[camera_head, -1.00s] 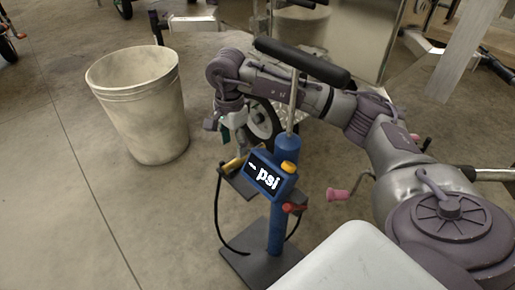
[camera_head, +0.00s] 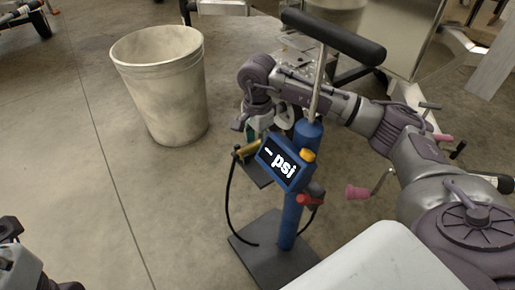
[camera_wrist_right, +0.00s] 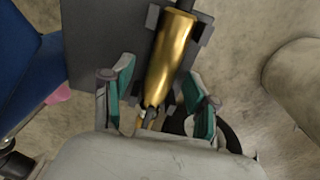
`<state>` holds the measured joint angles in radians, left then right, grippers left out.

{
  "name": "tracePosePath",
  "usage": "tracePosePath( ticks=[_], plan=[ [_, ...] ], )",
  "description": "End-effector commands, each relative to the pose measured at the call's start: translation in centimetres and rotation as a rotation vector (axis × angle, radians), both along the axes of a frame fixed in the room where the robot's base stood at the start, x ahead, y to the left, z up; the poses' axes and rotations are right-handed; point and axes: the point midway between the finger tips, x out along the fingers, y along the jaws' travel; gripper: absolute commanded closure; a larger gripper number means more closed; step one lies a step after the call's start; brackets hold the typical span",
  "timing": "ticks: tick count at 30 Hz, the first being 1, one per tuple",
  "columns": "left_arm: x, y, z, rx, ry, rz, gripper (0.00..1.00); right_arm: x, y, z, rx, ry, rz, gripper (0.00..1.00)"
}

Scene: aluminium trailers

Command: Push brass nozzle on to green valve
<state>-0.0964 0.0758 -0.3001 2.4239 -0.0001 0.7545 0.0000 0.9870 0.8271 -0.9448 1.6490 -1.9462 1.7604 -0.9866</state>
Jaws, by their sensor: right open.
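The brass nozzle (camera_wrist_right: 172,55) lies in black clips on a dark plate (camera_wrist_right: 95,50). In the head view the nozzle (camera_head: 247,149) is a small yellow bar on the holder left of the psi display. My right gripper (camera_wrist_right: 160,90) is open, its green-padded fingers on either side of the nozzle's near end, with gaps at both sides. In the head view the right gripper (camera_head: 252,132) is just above the nozzle, partly hidden by its wrist. A grey and dark part of my left arm shows at the lower left; its fingers cannot be made out. I see no green valve.
A blue pump post (camera_head: 290,205) with a psi display (camera_head: 283,163) and black hose (camera_head: 229,205) stands on a dark base plate (camera_head: 270,262). A large bin (camera_head: 165,85) stands left of it. Trailers and wheels are behind. The floor at left is clear.

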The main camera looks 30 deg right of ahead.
Motion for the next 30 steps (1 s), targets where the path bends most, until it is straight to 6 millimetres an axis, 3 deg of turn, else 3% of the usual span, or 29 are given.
tracePosePath(
  ticks=[4,12,15,30],
  plan=[
    [-0.01,0.00,0.06,0.000,0.000,0.000,0.60,0.00,0.01,0.08,0.000,0.000,0.000,0.43],
    [0.00,-0.01,0.04,0.000,0.001,0.000,0.60,0.00,0.01,0.09,0.000,0.000,0.000,0.88],
    [0.01,-0.01,0.03,0.000,0.001,0.000,0.60,0.00,0.01,0.09,0.000,0.000,0.000,1.00],
    [0.00,-0.01,0.03,-0.001,0.001,-0.001,0.60,0.01,0.00,0.14,0.000,-0.001,0.000,1.00]
  ],
)
